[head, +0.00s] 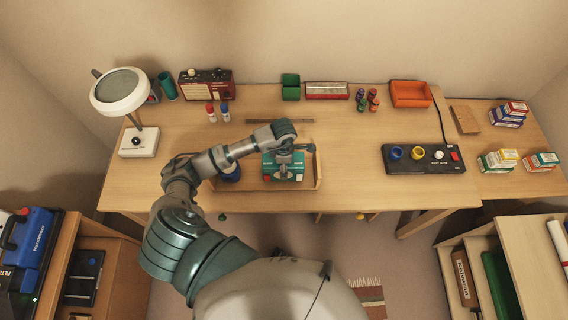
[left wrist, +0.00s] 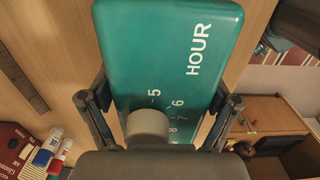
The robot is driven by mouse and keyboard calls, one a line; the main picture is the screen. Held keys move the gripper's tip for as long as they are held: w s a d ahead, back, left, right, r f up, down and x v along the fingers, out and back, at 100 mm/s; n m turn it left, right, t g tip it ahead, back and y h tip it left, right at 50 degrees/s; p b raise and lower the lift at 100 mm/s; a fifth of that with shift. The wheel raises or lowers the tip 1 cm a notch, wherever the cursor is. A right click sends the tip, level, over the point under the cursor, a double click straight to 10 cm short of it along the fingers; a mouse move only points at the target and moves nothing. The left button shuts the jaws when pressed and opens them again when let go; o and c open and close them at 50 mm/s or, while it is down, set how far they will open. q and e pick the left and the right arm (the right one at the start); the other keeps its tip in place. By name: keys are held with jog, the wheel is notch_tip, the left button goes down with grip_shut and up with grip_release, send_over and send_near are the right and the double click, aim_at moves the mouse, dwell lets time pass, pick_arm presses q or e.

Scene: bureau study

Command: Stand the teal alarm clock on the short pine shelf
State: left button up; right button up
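The teal alarm clock (head: 296,172) is at the front middle of the desk, partly covered by my left gripper (head: 284,158). In the left wrist view the clock (left wrist: 160,60) fills the middle, with the word HOUR, several numbers and a round grey knob. The two fingers of my left gripper (left wrist: 163,100) lie against its opposite sides. Low pine boards (head: 318,168) stand around the clock, seemingly the short pine shelf. Whether the clock rests on it or hangs just above is hidden. My right gripper is not in view.
A blue round object (head: 230,173) is just left of the clock, under my arm. A lamp (head: 138,142), red radio (head: 207,85) and markers (head: 217,113) stand to the left. A black control box (head: 424,159) is right. The desk between is clear.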

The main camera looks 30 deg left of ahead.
pick_arm(q)
jog(key=shift+d, duration=0.2)
jog(key=shift+d+r, duration=0.2)
jog(key=shift+r, duration=0.05)
notch_tip(320, 180, up, 5)
jog(key=shift+f, duration=0.1)
jog(key=r, duration=0.6)
jog(key=shift+a, duration=0.3)
jog(key=shift+r, duration=0.3)
jog(key=shift+d+r, duration=0.2)
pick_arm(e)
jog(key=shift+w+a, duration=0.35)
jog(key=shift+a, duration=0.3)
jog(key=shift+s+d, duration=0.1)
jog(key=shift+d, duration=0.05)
